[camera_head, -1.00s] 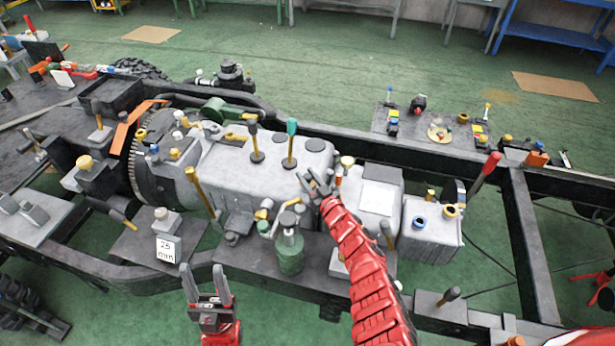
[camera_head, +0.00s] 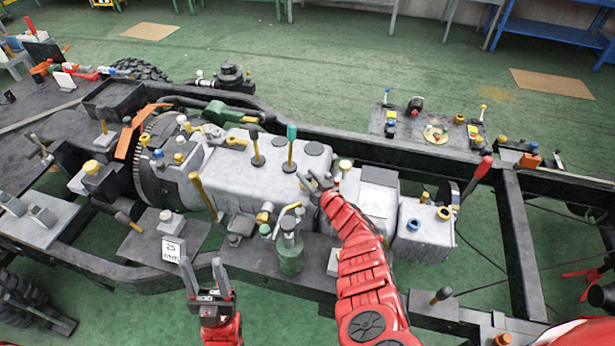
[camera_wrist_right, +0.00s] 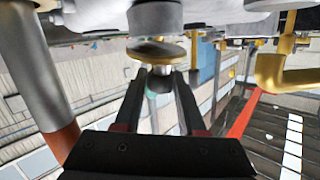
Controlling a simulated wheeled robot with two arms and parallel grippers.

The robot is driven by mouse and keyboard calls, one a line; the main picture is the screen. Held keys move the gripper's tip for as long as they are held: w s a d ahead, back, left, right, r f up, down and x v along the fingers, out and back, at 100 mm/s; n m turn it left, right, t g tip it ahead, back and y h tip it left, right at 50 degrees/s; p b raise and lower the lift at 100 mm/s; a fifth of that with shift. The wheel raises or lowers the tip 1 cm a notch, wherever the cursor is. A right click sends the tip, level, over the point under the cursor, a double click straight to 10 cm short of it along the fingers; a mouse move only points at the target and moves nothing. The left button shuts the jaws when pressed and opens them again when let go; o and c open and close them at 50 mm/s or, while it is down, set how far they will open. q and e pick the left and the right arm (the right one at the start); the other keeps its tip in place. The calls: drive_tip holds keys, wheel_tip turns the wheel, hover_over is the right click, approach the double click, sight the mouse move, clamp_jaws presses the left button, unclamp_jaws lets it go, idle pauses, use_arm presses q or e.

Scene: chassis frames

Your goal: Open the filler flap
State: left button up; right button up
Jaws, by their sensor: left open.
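I cannot tell for sure which part is the filler flap. A round brass disc (camera_wrist_right: 157,51) with a dark knob (camera_wrist_right: 160,82) under it hangs below a pale cylinder in the right wrist view. My right gripper (camera_wrist_right: 160,75) is open there, with its fingers on either side of the dark knob; contact is unclear. In the head view my right gripper (camera_head: 318,184) is at the near right of the grey gearbox housing (camera_head: 225,170), close to a cream-topped knob (camera_head: 346,165). My left gripper (camera_head: 203,266) is open and empty in front of the chassis.
A green bottle-like part (camera_head: 290,256) stands left of my right forearm. Levers stand up nearby, including a green-topped one (camera_head: 291,132) and a red-handled one (camera_head: 478,178). A grey box (camera_head: 424,232) with caps lies right of the arm. Chassis rails surround the parts.

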drive_tip(key=o, duration=0.3)
drive_tip(key=shift+o, duration=0.2)
drive_tip(key=shift+s+d+r+p, duration=0.1)
drive_tip(key=shift+s+p, duration=0.35)
drive_tip(key=p+v, duration=0.5)
drive_tip(key=v, duration=1.1)
drive_tip(key=shift+d+p, duration=0.2)
drive_tip(key=shift+p, duration=0.15)
drive_tip(key=shift+s+r, duration=0.1)
drive_tip(key=shift+s, duration=0.05)
